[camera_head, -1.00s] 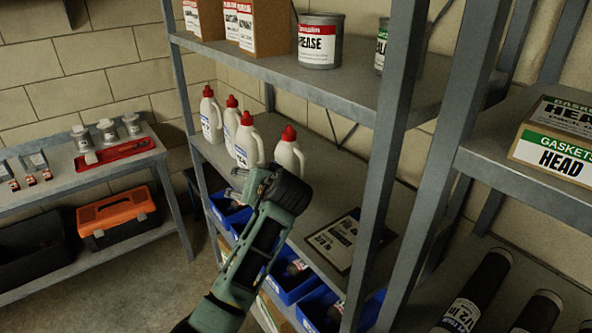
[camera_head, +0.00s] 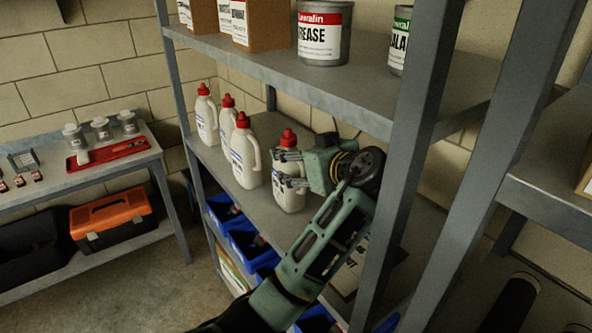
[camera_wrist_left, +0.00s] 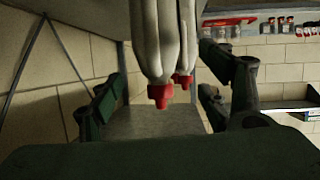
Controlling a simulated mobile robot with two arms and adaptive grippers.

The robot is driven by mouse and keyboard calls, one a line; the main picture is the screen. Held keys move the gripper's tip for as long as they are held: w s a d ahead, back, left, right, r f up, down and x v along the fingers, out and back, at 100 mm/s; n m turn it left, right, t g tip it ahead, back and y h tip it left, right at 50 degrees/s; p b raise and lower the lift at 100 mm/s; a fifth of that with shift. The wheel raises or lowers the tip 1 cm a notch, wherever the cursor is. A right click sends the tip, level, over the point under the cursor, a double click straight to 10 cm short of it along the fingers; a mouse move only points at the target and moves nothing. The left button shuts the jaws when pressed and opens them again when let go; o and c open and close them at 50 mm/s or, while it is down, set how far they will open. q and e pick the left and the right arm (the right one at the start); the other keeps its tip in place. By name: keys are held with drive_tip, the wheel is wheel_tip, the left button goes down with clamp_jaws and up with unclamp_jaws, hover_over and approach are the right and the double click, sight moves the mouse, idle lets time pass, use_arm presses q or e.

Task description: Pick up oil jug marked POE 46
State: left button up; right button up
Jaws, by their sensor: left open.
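Several white jugs with red caps stand upright in a row on the middle shelf (camera_head: 262,206) in the head view. The nearest jug (camera_head: 289,196) is at the right end; another jug (camera_head: 245,160) stands to its left, with others behind. Their labels are too small to read, so I cannot tell which is POE 46. My left gripper (camera_head: 284,169) is open, its fingers pointing left beside the nearest jug and partly covering it. In the left wrist view, which looks upside down, a jug (camera_wrist_left: 152,45) appears between the spread fingers (camera_wrist_left: 165,105). Contact is not clear. My right gripper is not seen.
The upper shelf with a grease can (camera_head: 322,35) and cardboard boxes (camera_head: 262,22) lies above the jugs. A rack post (camera_head: 418,110) stands just right of my gripper. Blue bins (camera_head: 245,238) sit below. A bench (camera_head: 150,155) and an orange toolbox (camera_head: 112,216) are at left.

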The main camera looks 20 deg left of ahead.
sight(299, 165)
use_arm(q)
drive_tip(key=shift+d+f+y, duration=0.15)
drive_tip(key=shift+f, duration=0.35)
drive_tip(key=shift+d+f+y, duration=0.15)
drive_tip(key=shift+f, duration=0.3)
drive_tip(key=shift+w+a+f+g+p, duration=0.3)
drive_tip(key=shift+w+a+f+p, duration=0.2)
drive_tip(key=shift+w+a, duration=0.4)
drive_tip(key=shift+a, duration=0.15)
drive_tip(key=p+x, duration=0.2)
drive_tip(key=x, duration=0.1)
drive_tip(key=shift+w+f, duration=0.2)
drive_tip(key=shift+f, duration=0.05)
drive_tip(key=shift+w+a+f, duration=0.3)
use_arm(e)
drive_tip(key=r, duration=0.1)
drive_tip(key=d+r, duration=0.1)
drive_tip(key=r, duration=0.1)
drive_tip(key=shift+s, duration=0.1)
use_arm(q)
drive_tip(key=shift+s+d+r, duration=0.1)
drive_tip(key=shift+c, duration=0.3)
